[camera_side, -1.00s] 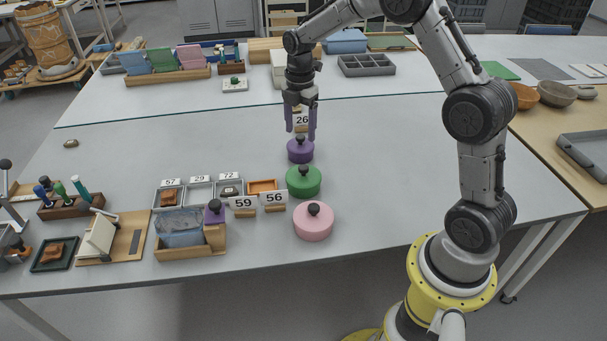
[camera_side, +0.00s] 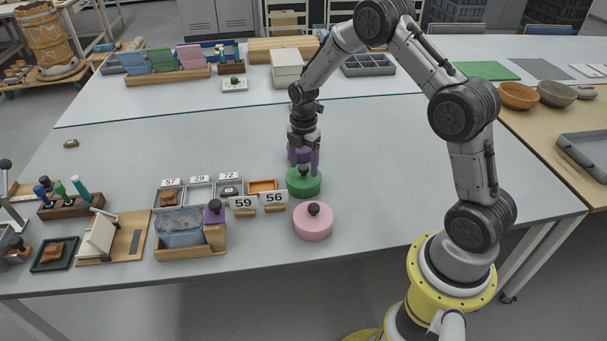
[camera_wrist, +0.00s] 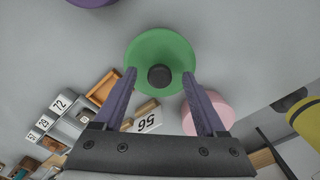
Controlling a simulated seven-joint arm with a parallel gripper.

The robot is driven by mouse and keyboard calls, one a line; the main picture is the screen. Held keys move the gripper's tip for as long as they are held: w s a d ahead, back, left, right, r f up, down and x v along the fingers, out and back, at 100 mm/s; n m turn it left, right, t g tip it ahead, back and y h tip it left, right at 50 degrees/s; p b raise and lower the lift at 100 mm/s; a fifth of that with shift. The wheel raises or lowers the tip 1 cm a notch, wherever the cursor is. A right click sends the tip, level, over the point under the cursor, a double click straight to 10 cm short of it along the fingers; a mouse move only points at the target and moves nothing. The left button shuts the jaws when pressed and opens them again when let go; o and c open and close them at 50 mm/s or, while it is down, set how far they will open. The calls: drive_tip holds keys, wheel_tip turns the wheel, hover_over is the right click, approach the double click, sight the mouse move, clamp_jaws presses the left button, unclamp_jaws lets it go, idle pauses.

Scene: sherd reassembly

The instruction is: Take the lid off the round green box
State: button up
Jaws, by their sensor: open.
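The round green box (camera_side: 304,184) stands on the table with its lid on. The lid has a dark knob (camera_wrist: 159,76) at its centre. My gripper (camera_side: 304,170) is open and empty, its purple fingers pointing down above the box. In the wrist view the fingers (camera_wrist: 160,84) are spread to either side of the knob, which lies between their tips. They do not visibly touch the knob. I cannot tell the exact height of the tips above the lid.
A round pink box (camera_side: 313,223) stands just in front of the green one. A purple box (camera_side: 296,154) stands just behind it, partly hidden by my gripper. Number cards 59 and 56 (camera_side: 274,199) and small trays stand to the left. The table to the right is clear.

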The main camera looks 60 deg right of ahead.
clamp_jaws()
idle(0.3)
drive_tip(key=shift+r, duration=0.15)
